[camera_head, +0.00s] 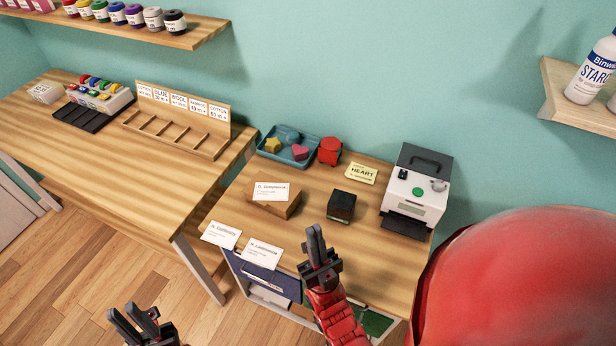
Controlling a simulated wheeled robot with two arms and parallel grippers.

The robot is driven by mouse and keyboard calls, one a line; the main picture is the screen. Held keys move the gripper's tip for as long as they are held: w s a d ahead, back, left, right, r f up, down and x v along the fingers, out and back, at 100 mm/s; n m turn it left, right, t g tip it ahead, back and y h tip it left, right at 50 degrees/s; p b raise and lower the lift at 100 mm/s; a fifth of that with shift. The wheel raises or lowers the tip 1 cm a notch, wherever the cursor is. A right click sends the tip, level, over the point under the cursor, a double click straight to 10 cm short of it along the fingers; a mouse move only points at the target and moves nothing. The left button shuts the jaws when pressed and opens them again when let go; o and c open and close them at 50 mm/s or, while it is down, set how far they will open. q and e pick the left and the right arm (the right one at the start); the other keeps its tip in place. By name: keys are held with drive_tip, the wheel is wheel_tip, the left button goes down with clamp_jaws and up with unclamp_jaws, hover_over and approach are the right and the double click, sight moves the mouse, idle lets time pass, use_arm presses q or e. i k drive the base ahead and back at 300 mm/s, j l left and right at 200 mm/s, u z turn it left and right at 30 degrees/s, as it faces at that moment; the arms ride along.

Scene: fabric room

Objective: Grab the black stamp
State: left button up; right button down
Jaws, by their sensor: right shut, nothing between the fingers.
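A black block (341,206), the only black stamp-like piece on the desk, stands upright near the middle of the right-hand desk. My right gripper (316,238) is in front of the block and slightly left of it in the picture. Its fingers are together, with nothing held. The gripper appears apart from the block, but its height above the desk is hard to judge. My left gripper (133,318) is low at the left, over the floor, away from the desk. Its fingers look spread and empty.
A white and black machine (416,190) stands right of the block. Behind are a yellow HEART note (361,174), a red piece (330,150) and a blue tray (268,149) of shapes. A wooden box (285,207) and white cards (221,234) lie left. A bare strip separates box and block.

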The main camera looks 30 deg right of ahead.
sight(341, 206)
drive_tip(key=z, duration=1.15)
